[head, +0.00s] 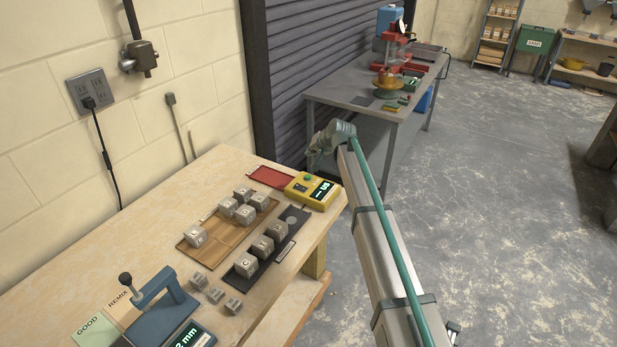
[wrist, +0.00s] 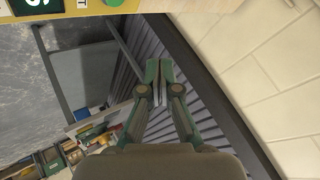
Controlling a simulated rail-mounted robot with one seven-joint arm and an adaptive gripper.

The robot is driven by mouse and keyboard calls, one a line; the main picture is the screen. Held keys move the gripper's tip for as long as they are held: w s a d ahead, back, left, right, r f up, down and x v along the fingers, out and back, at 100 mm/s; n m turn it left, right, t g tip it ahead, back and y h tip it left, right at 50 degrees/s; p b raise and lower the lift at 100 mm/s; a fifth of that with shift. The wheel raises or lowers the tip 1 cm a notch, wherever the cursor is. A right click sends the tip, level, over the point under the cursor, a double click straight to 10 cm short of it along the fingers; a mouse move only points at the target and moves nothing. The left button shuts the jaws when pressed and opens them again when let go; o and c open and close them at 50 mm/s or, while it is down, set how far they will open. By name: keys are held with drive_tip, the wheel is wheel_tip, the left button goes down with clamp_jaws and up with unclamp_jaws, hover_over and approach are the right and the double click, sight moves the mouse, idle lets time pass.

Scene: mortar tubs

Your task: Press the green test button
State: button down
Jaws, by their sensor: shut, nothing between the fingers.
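A yellow tester (head: 312,190) with a dark display lies at the far right corner of the wooden bench. Its small round green button (head: 308,178) is on its top face. In the wrist view the green button (wrist: 112,2) is cut by the top edge, beside part of the tester's display (wrist: 35,5). My gripper (head: 314,160) is near the tester, beyond its far side in the head view. In the wrist view my gripper (wrist: 158,66) has its fingers together and empty. It is apart from the button.
A red tray (head: 270,178) lies left of the tester. Mortar cubes stand on a brown board (head: 220,246) and a black strip (head: 272,268). A teal lever press (head: 160,310) stands at the near end. A grey table (head: 365,103) with equipment is beyond.

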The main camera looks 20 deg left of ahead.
drive_tip(key=shift+w+a+r, duration=0.1)
drive_tip(key=shift+a+r, duration=0.25)
drive_tip(key=shift+f, duration=0.1)
drive_tip(key=b, duration=0.3)
hover_over(309, 177)
wheel_tip(309, 177, down, 7)
drive_tip(key=shift+f, duration=0.8)
drive_tip(key=shift+f+b, duration=0.15)
drive_tip(key=shift+b, duration=0.15)
idle(0.8)
drive_tip(key=shift+f, duration=0.3)
